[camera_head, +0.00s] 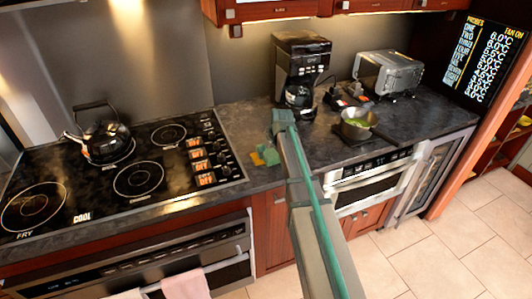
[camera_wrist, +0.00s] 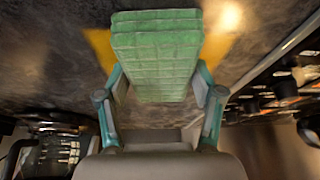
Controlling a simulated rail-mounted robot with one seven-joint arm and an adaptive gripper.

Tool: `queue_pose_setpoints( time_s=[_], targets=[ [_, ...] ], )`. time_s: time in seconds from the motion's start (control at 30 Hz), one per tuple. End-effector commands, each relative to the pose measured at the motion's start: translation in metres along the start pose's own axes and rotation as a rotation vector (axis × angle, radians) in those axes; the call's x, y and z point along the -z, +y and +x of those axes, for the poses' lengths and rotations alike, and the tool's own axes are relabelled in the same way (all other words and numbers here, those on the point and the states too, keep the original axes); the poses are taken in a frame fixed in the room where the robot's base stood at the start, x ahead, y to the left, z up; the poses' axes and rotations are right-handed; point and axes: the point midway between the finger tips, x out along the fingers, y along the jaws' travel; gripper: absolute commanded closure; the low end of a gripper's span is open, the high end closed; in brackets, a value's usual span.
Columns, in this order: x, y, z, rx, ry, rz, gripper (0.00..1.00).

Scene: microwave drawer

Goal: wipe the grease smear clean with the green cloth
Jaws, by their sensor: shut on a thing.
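The green cloth (camera_wrist: 157,55) is a folded, ribbed pad held between the fingers of my gripper (camera_wrist: 158,92) in the wrist view. My gripper is shut on it. The yellow grease smear (camera_wrist: 101,45) shows on the dark counter on both sides of the cloth, and its middle is hidden behind the cloth. In the head view the smear (camera_head: 271,157) is a small yellow patch on the counter to the right of the stove, beside a green patch. Whether the cloth touches the counter I cannot tell.
The black stove (camera_head: 120,180) with a kettle (camera_head: 106,140) is on the left. A coffee maker (camera_head: 300,65), a metal bowl with green contents (camera_head: 357,124) and a toaster oven (camera_head: 388,72) stand farther right. Dark counter (camera_head: 410,118) is clear at the right.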

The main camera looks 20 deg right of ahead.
Motion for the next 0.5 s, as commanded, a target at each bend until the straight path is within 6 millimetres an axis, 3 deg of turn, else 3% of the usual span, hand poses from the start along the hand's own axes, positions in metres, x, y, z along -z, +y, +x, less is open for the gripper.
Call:
queue_pose_setpoints(
  time_s=[0.5],
  targets=[
    [-0.002,0.025,-0.001,-0.002,-0.003,0.000,0.78]
  ],
)
